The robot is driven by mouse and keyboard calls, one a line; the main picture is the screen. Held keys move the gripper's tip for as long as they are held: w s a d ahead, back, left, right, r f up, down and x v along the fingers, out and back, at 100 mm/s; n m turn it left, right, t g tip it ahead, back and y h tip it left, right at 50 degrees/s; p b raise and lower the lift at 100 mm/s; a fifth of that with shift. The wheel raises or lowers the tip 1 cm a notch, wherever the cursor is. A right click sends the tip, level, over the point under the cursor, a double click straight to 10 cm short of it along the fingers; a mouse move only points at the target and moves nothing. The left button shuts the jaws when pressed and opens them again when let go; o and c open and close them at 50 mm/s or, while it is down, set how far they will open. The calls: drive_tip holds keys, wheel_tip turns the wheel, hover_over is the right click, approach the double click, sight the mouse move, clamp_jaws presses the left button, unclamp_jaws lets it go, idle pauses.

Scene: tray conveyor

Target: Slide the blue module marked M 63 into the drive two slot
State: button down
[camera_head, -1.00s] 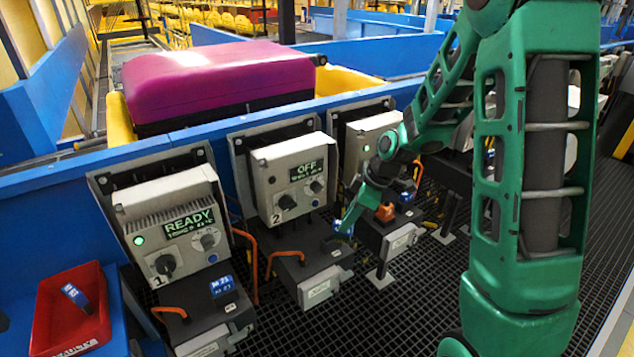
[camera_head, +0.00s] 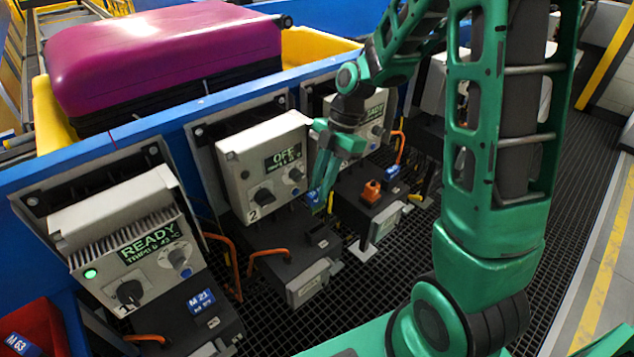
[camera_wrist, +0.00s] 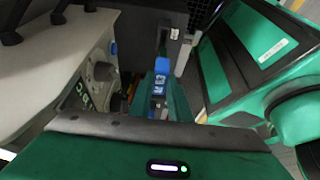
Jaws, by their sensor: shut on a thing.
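The blue module marked M 63 (camera_head: 18,343) lies in the red bin (camera_head: 45,322) at the lower left. My gripper (camera_head: 325,190) is beside drive two, shut on another blue module (camera_head: 314,197). That module also shows between the fingers in the wrist view (camera_wrist: 160,77); its small marking is hard to read there. Drive two (camera_head: 265,170) shows OFF. Its dark module housing (camera_head: 290,250) below has an opening (camera_head: 318,236) with no blue module visible in it. The held module is above and behind this housing, apart from it.
Drive one (camera_head: 130,240) shows READY and its housing holds a blue module marked M 21 (camera_head: 201,302). The third drive's housing has a blue module (camera_head: 392,172) and an orange part (camera_head: 371,190). Orange cables curve beside the housings. A purple case (camera_head: 160,55) lies behind.

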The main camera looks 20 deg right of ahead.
drive_tip(key=shift+f, duration=2.9)
drive_tip(key=shift+s+f, duration=0.1)
drive_tip(key=shift+f, duration=2.45)
drive_tip(key=c, duration=1.6)
unclamp_jaws()
drive_tip(key=shift+r, duration=0.1)
drive_tip(key=shift+v, duration=5.25)
